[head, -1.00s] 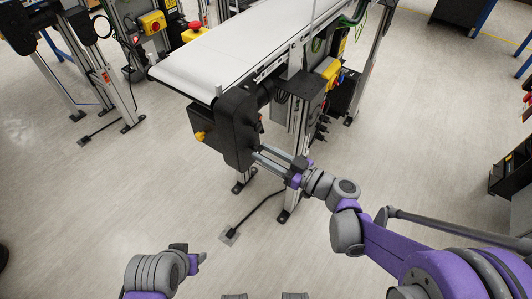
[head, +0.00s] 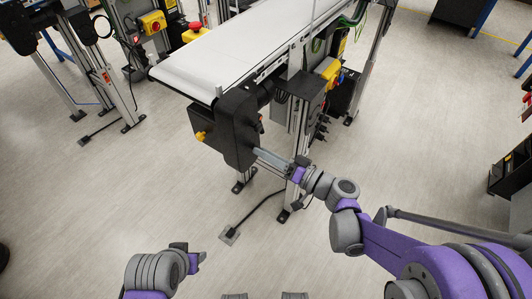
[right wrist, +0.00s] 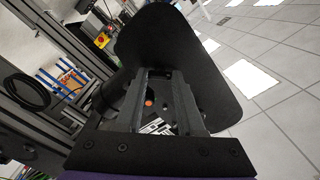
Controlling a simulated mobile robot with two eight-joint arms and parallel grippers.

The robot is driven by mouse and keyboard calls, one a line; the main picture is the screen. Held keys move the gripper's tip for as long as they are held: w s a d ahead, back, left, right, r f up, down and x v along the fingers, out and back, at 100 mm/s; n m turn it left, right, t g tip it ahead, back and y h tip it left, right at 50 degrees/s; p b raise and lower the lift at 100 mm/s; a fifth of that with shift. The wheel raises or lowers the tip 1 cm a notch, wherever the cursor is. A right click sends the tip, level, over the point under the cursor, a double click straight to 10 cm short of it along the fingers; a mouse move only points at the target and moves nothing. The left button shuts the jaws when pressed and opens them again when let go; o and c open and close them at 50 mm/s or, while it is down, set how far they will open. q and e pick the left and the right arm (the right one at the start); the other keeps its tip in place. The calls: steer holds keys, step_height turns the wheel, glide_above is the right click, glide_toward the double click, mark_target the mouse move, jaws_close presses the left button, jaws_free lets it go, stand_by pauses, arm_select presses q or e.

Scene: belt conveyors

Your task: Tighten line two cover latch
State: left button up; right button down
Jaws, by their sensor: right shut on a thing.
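The black cover (head: 238,130) sits on the near end of a white-belted conveyor (head: 225,55), with a yellow-orange knob (head: 200,136) on the box at its left. My right gripper (head: 257,153) reaches the cover's lower right side with its fingers close together. In the right wrist view its fingertips (right wrist: 165,74) meet the dark cover (right wrist: 175,45), and a small orange spot (right wrist: 148,103) shows between the fingers. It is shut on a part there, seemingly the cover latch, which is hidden. My left gripper (head: 197,258) is low at the bottom left, away from the cover; its opening is unclear.
Conveyor legs and a dark control box (head: 300,84) stand right of the cover. A floor foot with a black rod (head: 230,235) lies below. Another conveyor stand (head: 110,90) is at the left.

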steer(key=m, duration=0.8)
steer(key=shift+m, duration=0.3)
stand_by(0.3)
steer(key=c, duration=0.5)
jaws_free()
steer(key=v, duration=1.1)
steer(key=shift+a, duration=0.1)
